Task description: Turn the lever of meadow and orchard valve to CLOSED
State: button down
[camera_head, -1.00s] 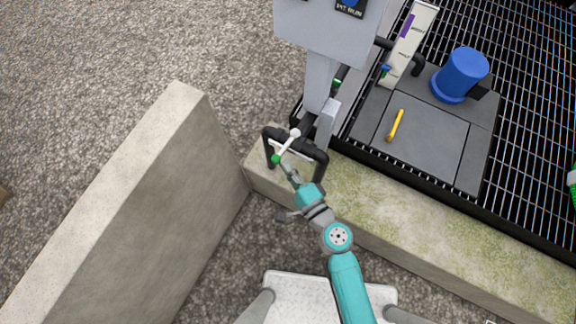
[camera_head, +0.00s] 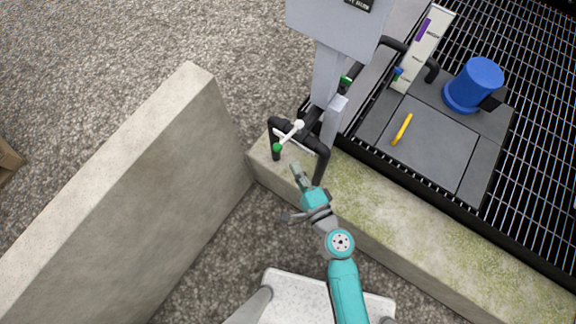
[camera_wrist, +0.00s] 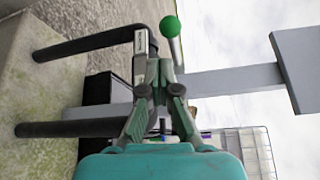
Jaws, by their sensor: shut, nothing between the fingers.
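The valve lever (camera_head: 288,136) is a white bar with a green ball at its near-left end, set on dark pipework at the curb. In the wrist view the green ball (camera_wrist: 169,27) and part of its pale bar show just above and right of my fingertips. My gripper (camera_head: 296,166) is shut and empty. Its tips are below and right of the green ball, with a small gap in the head view. In the wrist view my gripper (camera_wrist: 157,68) points toward the pipe, where a small tag (camera_wrist: 140,42) is too small to read.
A grey post with a panel (camera_head: 333,25) rises behind the valve. A concrete wall (camera_head: 130,190) stands at left, and a mossy curb (camera_head: 400,205) runs right. Beyond it are a grating, a blue cylinder (camera_head: 474,84) and a yellow handle (camera_head: 402,130).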

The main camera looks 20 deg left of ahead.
jog(key=s+a, duration=0.1)
jog(key=s, duration=0.5)
jog(key=shift+s+a+r, duration=0.2)
jog(key=shift+s+r, duration=0.05)
